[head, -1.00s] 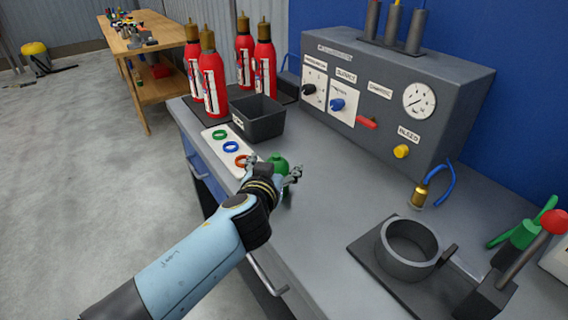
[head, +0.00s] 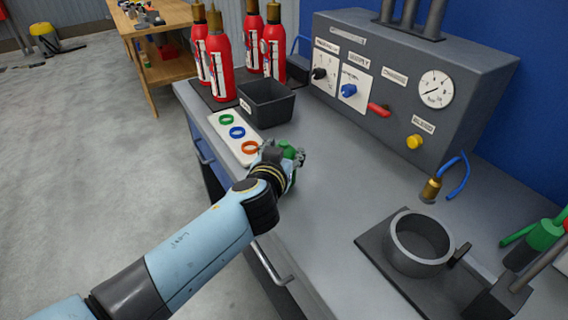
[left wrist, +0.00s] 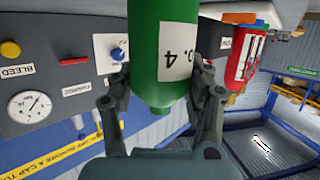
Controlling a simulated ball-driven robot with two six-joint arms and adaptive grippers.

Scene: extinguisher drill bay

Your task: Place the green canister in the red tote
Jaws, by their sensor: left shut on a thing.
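The green canister (head: 289,153) is at the front of the grey bench, mostly hidden by my left gripper (head: 284,153) in the head view. In the left wrist view the canister (left wrist: 165,45) fills the top middle, with a white label, between the two fingers of my left gripper (left wrist: 165,88). The gripper is shut on it. I cannot tell whether the canister touches the bench top. I cannot make out a red tote for certain in these views. My right gripper is not in view.
A black bin (head: 265,106) and a white tray with coloured rings (head: 237,132) stand beyond the gripper. Red extinguishers (head: 220,62) stand behind. A grey control panel (head: 400,85) lines the back. A round clamp (head: 418,243) sits at right. Bench between is clear.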

